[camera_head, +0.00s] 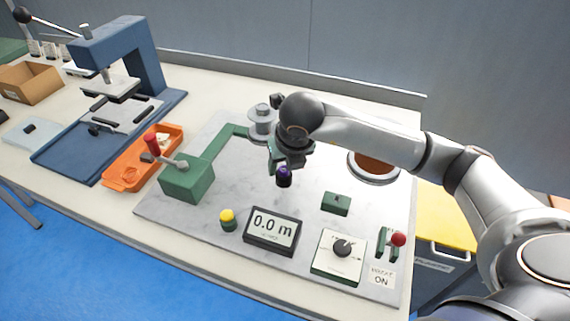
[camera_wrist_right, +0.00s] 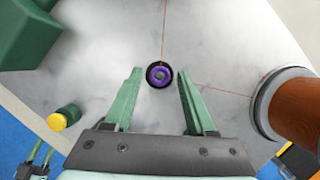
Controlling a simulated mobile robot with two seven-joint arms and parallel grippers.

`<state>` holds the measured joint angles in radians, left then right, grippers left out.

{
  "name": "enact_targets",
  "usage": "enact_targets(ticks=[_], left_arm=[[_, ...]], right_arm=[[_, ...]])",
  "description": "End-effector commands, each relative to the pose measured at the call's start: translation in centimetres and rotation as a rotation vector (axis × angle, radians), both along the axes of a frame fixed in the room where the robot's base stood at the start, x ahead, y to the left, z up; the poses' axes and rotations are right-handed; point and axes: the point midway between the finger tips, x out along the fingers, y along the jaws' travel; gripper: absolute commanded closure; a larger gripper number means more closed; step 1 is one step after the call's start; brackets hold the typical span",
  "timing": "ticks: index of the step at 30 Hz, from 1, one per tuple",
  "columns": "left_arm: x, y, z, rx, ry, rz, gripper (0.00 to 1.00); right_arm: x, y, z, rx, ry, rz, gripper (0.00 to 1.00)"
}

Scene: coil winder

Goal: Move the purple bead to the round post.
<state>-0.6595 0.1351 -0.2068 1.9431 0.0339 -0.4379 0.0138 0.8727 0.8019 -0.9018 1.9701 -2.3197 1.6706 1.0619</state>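The purple bead (camera_head: 284,173) shows in the head view just below my right gripper (camera_head: 286,163), on top of a dark round piece on the marbled plate. In the right wrist view the bead (camera_wrist_right: 159,74) is a purple ring with a dark rim, lined up between the two green fingertips of that gripper (camera_wrist_right: 160,78). The fingers are open, with a gap on both sides of the bead. I cannot tell whether they are down at its height. A grey round post-like piece (camera_head: 262,120) stands behind; I cannot tell if it is the round post.
A copper-brown spool (camera_head: 373,164) stands right of the gripper. A green block with a red-handled lever (camera_head: 186,181) is on the left. A display (camera_head: 272,231), a dial box (camera_head: 338,255), a yellow button (camera_head: 227,217) and a small green block (camera_head: 336,203) are in front.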

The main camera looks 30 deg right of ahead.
Motion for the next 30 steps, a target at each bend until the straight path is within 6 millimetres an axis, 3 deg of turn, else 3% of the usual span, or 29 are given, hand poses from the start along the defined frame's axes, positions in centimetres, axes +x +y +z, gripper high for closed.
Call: enact_targets(ticks=[13,15,24,30], left_arm=[[-0.2,-0.2,-0.1,-0.001,0.010,-0.004,0.50],[0.5,-1.3,1.1,-0.014,0.005,-0.026,0.50],[0.5,-1.3,1.5,-0.015,0.001,-0.025,0.50],[0.6,-1.2,1.7,-0.014,-0.002,-0.023,0.50]], right_arm=[[0.0,0.0,0.0,0.000,0.000,0.000,0.36],[0.0,0.0,0.0,0.000,0.000,0.000,0.36],[-2.5,0.5,6.7,0.000,-0.006,0.003,0.36],[-4.0,0.8,10.0,0.001,-0.003,0.001,0.36]])
